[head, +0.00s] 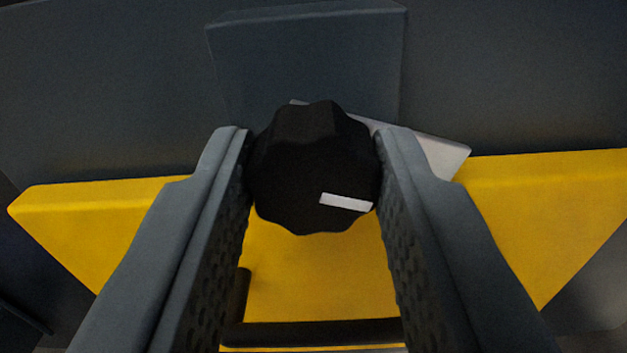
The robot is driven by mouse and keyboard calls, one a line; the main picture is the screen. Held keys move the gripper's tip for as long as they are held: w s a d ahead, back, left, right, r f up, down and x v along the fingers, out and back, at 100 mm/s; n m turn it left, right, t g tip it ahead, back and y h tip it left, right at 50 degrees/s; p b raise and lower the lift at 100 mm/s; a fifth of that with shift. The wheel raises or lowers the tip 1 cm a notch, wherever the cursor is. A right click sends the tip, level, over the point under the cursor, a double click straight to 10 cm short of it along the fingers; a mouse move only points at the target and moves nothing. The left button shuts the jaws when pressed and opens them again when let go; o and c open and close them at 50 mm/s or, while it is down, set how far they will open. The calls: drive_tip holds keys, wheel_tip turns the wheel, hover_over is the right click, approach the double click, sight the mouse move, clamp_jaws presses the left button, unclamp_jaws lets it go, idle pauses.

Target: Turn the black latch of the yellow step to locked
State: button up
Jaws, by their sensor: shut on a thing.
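The black latch (300,165) is a round knob with a scalloped edge, in the middle of the head view. A short white mark (346,202) on its face points to the right and slightly down. My gripper (313,165) is shut on the knob, one finger on its left side and one on its right. The yellow step (315,285) lies behind and below the knob and spreads to both sides. A light grey plate (440,155) sits behind the knob, tilted down to the right and partly hidden by the knob and the right finger.
A dark grey block (305,60) stands behind and above the knob, against a dark grey panel (520,80). A black bar (315,333) crosses the yellow step near the bottom, between my fingers. A short black post (238,295) rises at its left end.

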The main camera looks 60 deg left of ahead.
drive_tip(key=m, duration=1.3)
drive_tip(key=shift+m, duration=0.4)
idle(0.4)
drive_tip(key=o, duration=1)
drive_tip(key=shift+c, duration=0.2)
drive_tip(key=shift+d, duration=0.1)
drive_tip(key=v, duration=1.7)
drive_tip(key=shift+s+d, duration=0.1)
drive_tip(key=shift+d, duration=0.05)
